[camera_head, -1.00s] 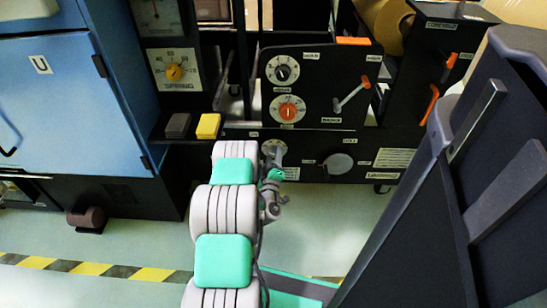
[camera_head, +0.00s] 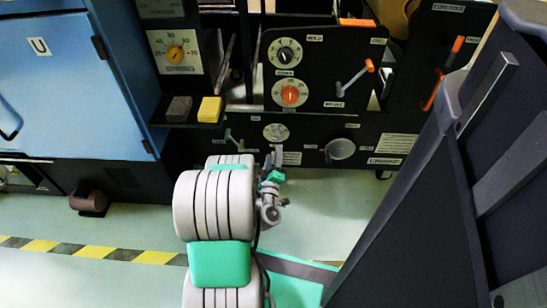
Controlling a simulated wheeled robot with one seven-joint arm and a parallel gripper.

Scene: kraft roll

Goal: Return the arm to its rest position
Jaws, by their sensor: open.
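My arm (camera_head: 215,205), grey with green covers, rises from the bottom of the head view, folded up in front of the black machine. My gripper (camera_head: 278,157) is a small grey end above a green wrist part, to the right of the upper arm link. It is open, and I see nothing held in it. The gap between its fingers is too small to make out clearly. It appears in front of the machine's lower panel, and I cannot tell its distance from the panel.
The black machine has a white dial (camera_head: 285,52), an orange-centred dial (camera_head: 290,93), an orange-tipped lever (camera_head: 355,75) and a round grey knob (camera_head: 340,148). Grey (camera_head: 179,109) and yellow (camera_head: 209,109) blocks sit on a ledge. A blue cabinet (camera_head: 60,80) stands left.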

